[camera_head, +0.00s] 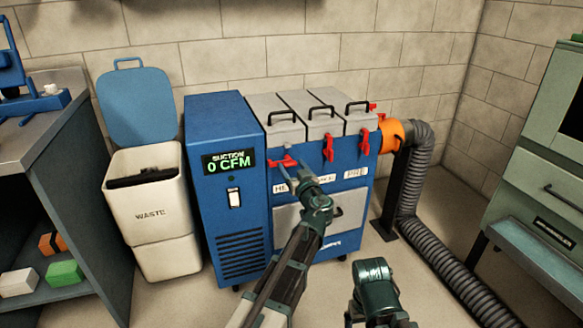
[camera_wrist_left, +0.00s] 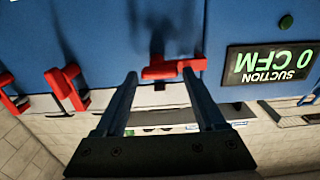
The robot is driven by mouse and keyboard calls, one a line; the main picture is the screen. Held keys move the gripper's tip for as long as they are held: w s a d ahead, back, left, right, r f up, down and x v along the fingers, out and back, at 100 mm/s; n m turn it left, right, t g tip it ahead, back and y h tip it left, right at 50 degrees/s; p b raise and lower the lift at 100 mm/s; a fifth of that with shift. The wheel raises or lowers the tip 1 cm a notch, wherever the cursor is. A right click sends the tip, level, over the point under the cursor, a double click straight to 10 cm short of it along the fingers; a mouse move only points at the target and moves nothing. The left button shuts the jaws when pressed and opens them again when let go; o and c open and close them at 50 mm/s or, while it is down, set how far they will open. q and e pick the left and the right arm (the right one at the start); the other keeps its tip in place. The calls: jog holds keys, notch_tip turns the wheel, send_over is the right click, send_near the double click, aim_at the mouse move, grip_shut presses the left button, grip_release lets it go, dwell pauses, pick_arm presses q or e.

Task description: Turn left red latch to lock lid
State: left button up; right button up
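The left red latch (camera_head: 284,161) sits on the front of the blue suction unit, under the left grey lid (camera_head: 268,108). It lies sideways, while the middle red latch (camera_head: 328,150) and right red latch (camera_head: 365,142) point down. My left gripper (camera_head: 294,170) is at the left latch. In the left wrist view, which shows the unit upside down, its two fingers (camera_wrist_left: 165,82) are apart, with the left latch (camera_wrist_left: 170,68) between and just beyond their tips. I cannot tell whether they touch it. The grey lid looks closed. My right arm shows at the bottom; its fingers are not visible.
The blue suction unit (camera_head: 222,125) has a display reading 0 CFM. A waste bin (camera_head: 150,205) stands to its left, and a grey hose (camera_head: 415,190) with an orange collar (camera_head: 390,135) is on its right. A green machine (camera_head: 535,170) stands at far right.

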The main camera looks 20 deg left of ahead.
pick_arm(q)
jog(key=c, duration=1)
jog(key=shift+m, duration=0.3)
jog(key=m, duration=1.2)
jog(key=shift+w+d+m, duration=0.2)
jog(key=shift+d+m, duration=0.1)
jog(key=shift+m, duration=0.1)
jog(key=shift+d+m, duration=0.1)
jog(key=shift+m, duration=2.1)
